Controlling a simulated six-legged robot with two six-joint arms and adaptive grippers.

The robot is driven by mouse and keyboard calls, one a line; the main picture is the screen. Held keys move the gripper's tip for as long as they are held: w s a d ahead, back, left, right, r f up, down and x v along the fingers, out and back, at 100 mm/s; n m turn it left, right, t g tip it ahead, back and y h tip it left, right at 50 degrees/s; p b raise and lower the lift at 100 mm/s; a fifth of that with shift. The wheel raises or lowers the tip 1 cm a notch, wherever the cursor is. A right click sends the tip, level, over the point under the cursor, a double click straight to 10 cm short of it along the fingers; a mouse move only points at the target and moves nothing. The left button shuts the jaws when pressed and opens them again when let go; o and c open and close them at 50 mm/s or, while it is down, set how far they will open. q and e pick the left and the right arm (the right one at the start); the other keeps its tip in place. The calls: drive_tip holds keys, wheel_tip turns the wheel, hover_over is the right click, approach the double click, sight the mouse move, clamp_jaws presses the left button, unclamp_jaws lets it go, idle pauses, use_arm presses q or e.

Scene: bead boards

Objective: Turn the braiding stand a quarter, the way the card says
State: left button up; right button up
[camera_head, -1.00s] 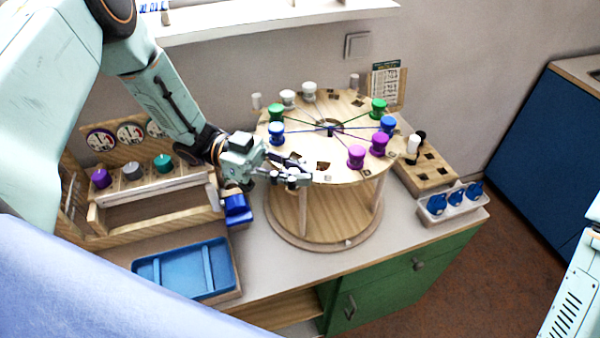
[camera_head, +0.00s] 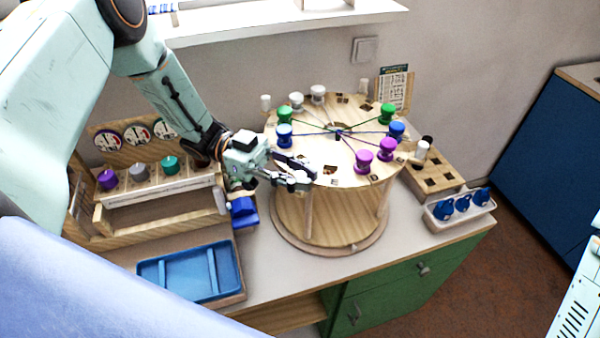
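The braiding stand (camera_head: 345,108) is a round wooden disc on posts above a round base. Green, white, blue and purple bobbins stand on it, with threads meeting at its middle hole. Pale upright pegs stand at its rim, such as the left one (camera_head: 265,102) and the back one (camera_head: 363,88). The card (camera_head: 396,84) stands upright behind it, its print too small to read. My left gripper (camera_head: 303,178) is at the disc's front-left rim. Its fingers hide that rim spot, so its grip is unclear. My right gripper is out of view.
A bobbin rack (camera_head: 145,190) and a blue tray (camera_head: 163,286) are at left. A blue block (camera_head: 243,212) lies below my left gripper. A holed wooden block (camera_head: 446,182) and a white holder (camera_head: 436,222) with blue items are at right.

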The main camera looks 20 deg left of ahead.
use_arm(q)
drive_tip(key=o, duration=0.3)
drive_tip(key=a, duration=0.7)
drive_tip(key=shift+w+a, duration=0.25)
drive_tip(key=shift+w, duration=0.2)
